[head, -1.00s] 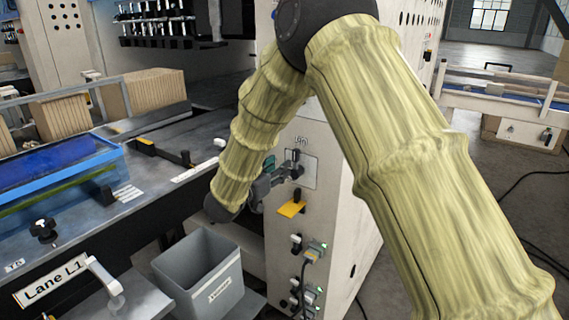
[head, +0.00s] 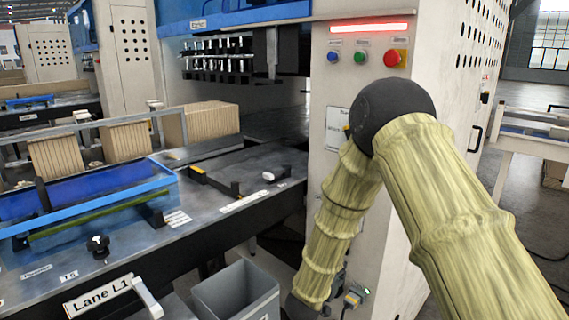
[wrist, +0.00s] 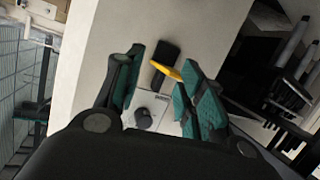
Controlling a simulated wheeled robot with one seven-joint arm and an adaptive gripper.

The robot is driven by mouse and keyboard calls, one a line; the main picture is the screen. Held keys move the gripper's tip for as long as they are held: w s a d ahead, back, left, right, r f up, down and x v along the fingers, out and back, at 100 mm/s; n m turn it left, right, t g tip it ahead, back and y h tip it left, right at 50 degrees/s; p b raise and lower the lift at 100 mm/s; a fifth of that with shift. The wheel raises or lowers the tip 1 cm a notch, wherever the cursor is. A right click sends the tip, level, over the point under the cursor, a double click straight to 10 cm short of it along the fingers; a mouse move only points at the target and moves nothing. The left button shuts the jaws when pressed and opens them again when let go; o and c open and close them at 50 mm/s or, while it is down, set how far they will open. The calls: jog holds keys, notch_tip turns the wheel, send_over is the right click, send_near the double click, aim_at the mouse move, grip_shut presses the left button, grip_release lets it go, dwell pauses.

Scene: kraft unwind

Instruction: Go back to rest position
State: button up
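My gripper (wrist: 160,60) is open in the wrist view, its two teal-padded fingers apart and nothing held between them. Past the fingers is a pale machine panel with a round dark knob (wrist: 143,118) on a light plate. A yellow tab (wrist: 166,70) beside a black block (wrist: 158,64) shows in the gap between the fingertips. In the head view my bamboo-textured arm bends down in front of the white machine cabinet, and the fingers are not visible there.
The white cabinet (head: 400,150) carries a lit red bar (head: 368,27) and blue, green and red buttons. A grey bin (head: 235,292) stands left of my forearm. Lane L1's bench (head: 225,180), with a blue-framed tray (head: 90,200), fills the left. Open floor lies behind at right.

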jog(key=s+d+f+n+g+y, duration=0.2)
jog(key=s+f+g+y, duration=0.1)
jog(key=s+f, duration=0.75)
jog(key=s+d+f+n+g+y, duration=0.1)
jog(key=s+d+f+g+y, duration=0.1)
jog(key=s+f, duration=0.85)
jog(key=s+d+f+g+y, duration=0.1)
jog(key=s+f+g, duration=0.1)
jog(key=s, duration=0.7)
jog(key=s+d+f+g, duration=0.1)
jog(key=s+f+g, duration=0.2)
jog(key=s, duration=0.7)
jog(key=s+d+f+n+g+y, duration=0.1)
jog(key=s+f+g, duration=0.1)
jog(key=s, duration=0.7)
jog(key=shift+s+f+g+y, duration=0.2)
jog(key=shift+f+g+y, duration=0.15)
jog(key=shift+f, duration=0.25)
jog(key=shift+c, duration=0.4)
